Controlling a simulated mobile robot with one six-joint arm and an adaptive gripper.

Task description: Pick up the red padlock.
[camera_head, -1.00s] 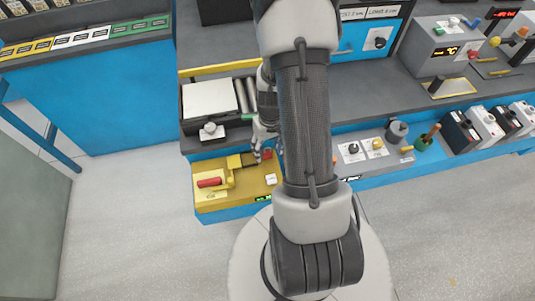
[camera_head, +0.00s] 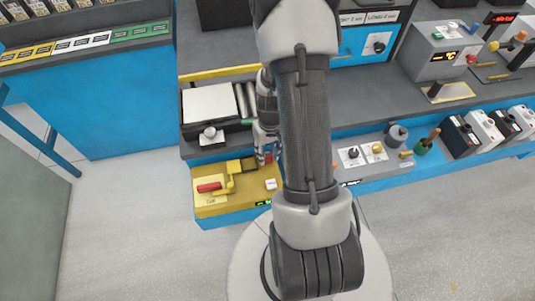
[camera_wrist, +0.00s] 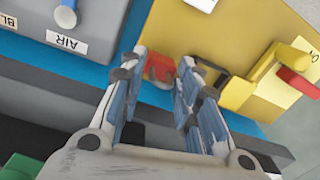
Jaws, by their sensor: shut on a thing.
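The red padlock (camera_wrist: 158,72) shows between my fingertips in the wrist view, at the edge of the yellow station. Only part of it is visible. My gripper (camera_wrist: 163,64) is shut on it, with one finger on each side. In the head view my gripper (camera_head: 265,154) is at the right part of the yellow station, partly behind my arm, and only a speck of red shows there. I cannot tell whether the padlock is clear of the surface.
The yellow station (camera_head: 240,205) carries a red-handled toggle clamp (camera_head: 210,187) left of my gripper. Several black and white boxes (camera_head: 489,128) stand at the right.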

